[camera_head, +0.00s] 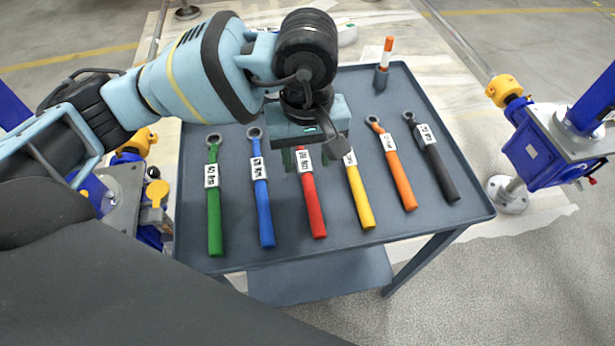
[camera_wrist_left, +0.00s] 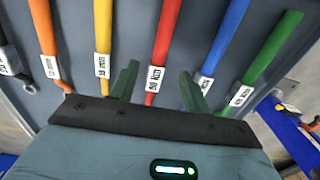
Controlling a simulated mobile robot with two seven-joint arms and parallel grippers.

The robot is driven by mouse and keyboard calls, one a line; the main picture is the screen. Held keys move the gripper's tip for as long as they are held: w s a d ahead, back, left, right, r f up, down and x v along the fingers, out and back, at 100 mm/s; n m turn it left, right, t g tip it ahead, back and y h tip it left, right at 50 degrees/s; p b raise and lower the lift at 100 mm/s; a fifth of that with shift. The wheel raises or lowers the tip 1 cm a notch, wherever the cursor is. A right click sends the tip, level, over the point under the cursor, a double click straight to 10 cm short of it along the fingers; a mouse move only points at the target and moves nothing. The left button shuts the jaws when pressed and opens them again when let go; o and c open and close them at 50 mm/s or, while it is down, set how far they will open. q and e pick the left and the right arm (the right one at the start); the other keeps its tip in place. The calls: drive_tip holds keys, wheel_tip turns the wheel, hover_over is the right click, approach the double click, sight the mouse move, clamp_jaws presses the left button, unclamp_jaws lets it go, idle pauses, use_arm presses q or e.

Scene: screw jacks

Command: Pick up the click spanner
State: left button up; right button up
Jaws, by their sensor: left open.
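Several spanners with white labels lie side by side on a grey table: green (camera_head: 214,215), blue (camera_head: 264,210), red (camera_head: 313,208), yellow (camera_head: 361,203), orange (camera_head: 400,182) and black (camera_head: 438,172). Which one is the click spanner I cannot tell. My left gripper (camera_head: 305,160) is open above the upper end of the red spanner and hides its head and part of the yellow one's. In the left wrist view the green fingers (camera_wrist_left: 158,82) stand apart, one on each side of the red handle (camera_wrist_left: 165,45). Nothing is held. My right gripper is not in view.
A grey trolley table (camera_head: 330,240) carries the spanners. An orange-and-white marker (camera_head: 387,52) stands in a holder at its back edge. Blue screw jacks with yellow caps stand at the right (camera_head: 545,150) and left (camera_head: 150,215).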

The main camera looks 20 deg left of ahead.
sight(308, 179)
use_arm(q)
drive_tip(key=shift+s+d+f, duration=0.15)
drive_tip(key=shift+f, duration=2.4)
drive_tip(key=shift+c, duration=0.2)
clamp_jaws()
